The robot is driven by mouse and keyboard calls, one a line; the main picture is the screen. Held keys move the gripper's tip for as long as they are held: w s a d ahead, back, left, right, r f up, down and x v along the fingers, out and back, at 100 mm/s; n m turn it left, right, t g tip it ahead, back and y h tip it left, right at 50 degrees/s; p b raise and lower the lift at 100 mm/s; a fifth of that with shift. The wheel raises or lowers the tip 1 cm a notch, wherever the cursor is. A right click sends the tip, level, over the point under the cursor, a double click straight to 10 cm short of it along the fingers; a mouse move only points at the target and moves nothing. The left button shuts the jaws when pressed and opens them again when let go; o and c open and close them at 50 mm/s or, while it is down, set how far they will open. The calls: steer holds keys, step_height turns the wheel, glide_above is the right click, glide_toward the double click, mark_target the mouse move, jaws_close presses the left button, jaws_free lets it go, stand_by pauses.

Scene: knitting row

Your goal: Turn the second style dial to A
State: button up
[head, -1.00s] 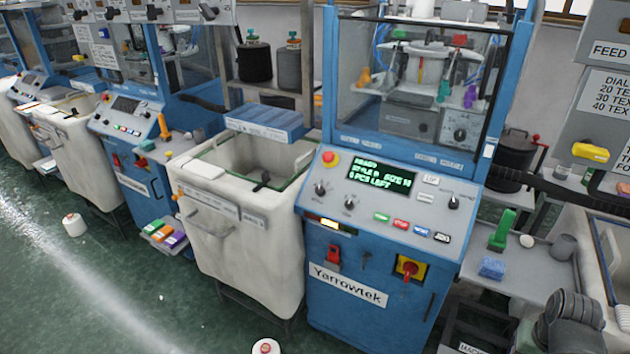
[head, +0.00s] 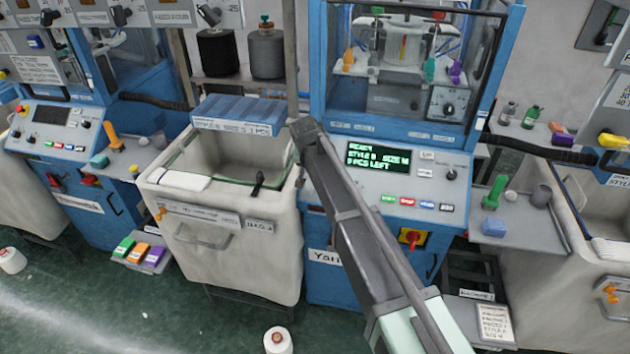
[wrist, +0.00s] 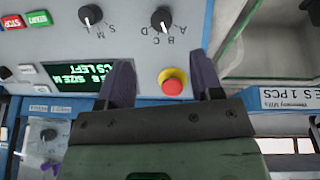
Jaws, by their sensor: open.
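The blue Yarrowtek machine's grey control panel (head: 425,180) stands in front of me. In the wrist view it appears upside down. A black style dial (wrist: 162,18) has letters A to D around it; its white mark points down the picture, near B and C, and I cannot tell which. A second black dial (wrist: 90,15), marked S, M, L, is left of it. My gripper (wrist: 160,62) is open and empty, its two dark fingers apart, with the dial beyond the fingertips. In the head view my gripper (head: 306,130) hides the panel's left part, including these dials.
A red stop button (wrist: 172,82) shows between my fingers. The green-text display (head: 378,158) and coloured buttons (head: 410,202) are close by. A white bin (head: 222,225) stands left of the machine, and a glass guard (head: 410,70) rises behind the panel.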

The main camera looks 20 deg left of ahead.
steer(key=b+x, duration=0.9)
steer(key=x, duration=0.1)
steer(key=shift+a+f, duration=0.15)
steer(key=shift+f, duration=0.15)
steer(key=shift+w+r, duration=0.1)
steer(key=shift+r, duration=0.05)
steer(key=c, duration=0.9)
steer(key=shift+n, duration=0.3)
steer(key=n+h, duration=0.1)
steer(key=n, duration=0.2)
steer(key=shift+t, duration=0.3)
steer(key=shift+n+t+h+b, duration=0.3)
steer(key=shift+n+h+b, duration=0.15)
steer(key=shift+n, duration=1.35)
